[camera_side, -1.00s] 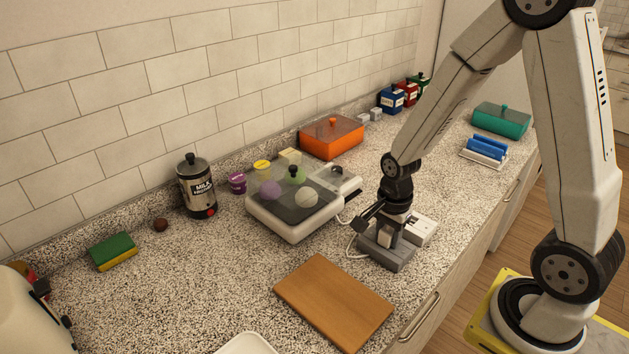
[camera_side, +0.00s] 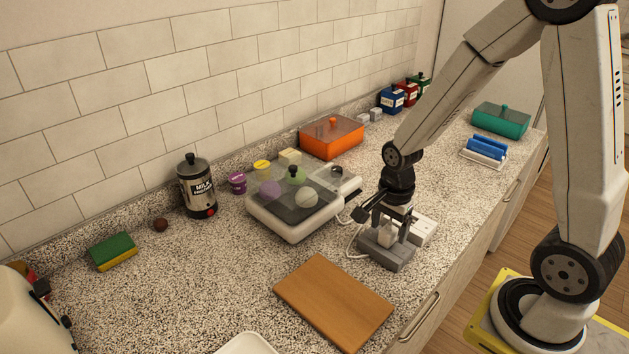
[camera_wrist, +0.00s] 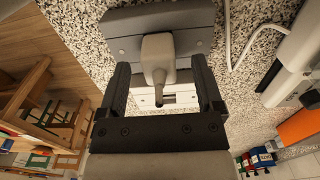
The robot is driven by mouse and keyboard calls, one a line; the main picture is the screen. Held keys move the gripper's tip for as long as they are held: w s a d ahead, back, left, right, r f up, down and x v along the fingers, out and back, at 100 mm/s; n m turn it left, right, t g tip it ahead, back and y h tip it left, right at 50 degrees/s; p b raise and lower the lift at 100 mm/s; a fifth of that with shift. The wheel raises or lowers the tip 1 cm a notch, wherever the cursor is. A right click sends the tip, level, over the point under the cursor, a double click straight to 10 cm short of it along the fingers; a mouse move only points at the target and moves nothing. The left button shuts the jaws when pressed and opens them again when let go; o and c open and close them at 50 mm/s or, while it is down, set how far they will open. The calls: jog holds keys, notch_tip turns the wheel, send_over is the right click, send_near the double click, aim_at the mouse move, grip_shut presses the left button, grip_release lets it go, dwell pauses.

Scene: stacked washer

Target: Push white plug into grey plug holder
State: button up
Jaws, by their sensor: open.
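The white plug (camera_wrist: 158,52) stands in the grey plug holder (camera_wrist: 122,24), its cord end toward the camera in the wrist view. In the side view the white plug (camera_side: 386,238) shows below my gripper, over the grey plug holder (camera_side: 397,259). My gripper (camera_wrist: 160,88) is open, with one finger on each side of the plug. It also shows just above the holder in the side view (camera_side: 390,236). A gap shows between the plug and each finger in the wrist view. I cannot tell how deep the plug sits in the holder.
A white socket block (camera_side: 423,229) stands right behind the holder. The white appliance with a clear lid (camera_side: 294,228) is close on the left, and a white cord (camera_side: 350,246) loops between. A wooden board (camera_side: 333,302) lies in front. Open counter lies left of the board.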

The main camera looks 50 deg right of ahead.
jog(key=shift+r, duration=2.85)
jog(key=n, duration=0.1)
jog(key=a+n, duration=0.1)
jog(key=n, duration=0.2)
jog(key=shift+s+a+f+n+t, duration=0.15)
jog(key=shift+a+n+t, duration=0.1)
jog(key=shift+n+t, duration=0.05)
jog(key=n, duration=0.1)
jog(key=a+n, duration=0.1)
jog(key=n, duration=0.2)
jog(key=shift+s+a+f+n+t, duration=0.15)
jog(key=shift+s+a+n+t, duration=0.15)
jog(key=shift+t, duration=0.1)
jog(key=n, duration=0.3)
jog(key=a+n, duration=0.1)
jog(key=n, duration=0.2)
jog(key=s+a+n+t, duration=0.1)
jog(key=n, duration=0.1)
jog(key=shift+a+f+n, duration=0.2)
jog(key=shift+f+n, duration=0.05)
jog(key=shift+n, duration=0.15)
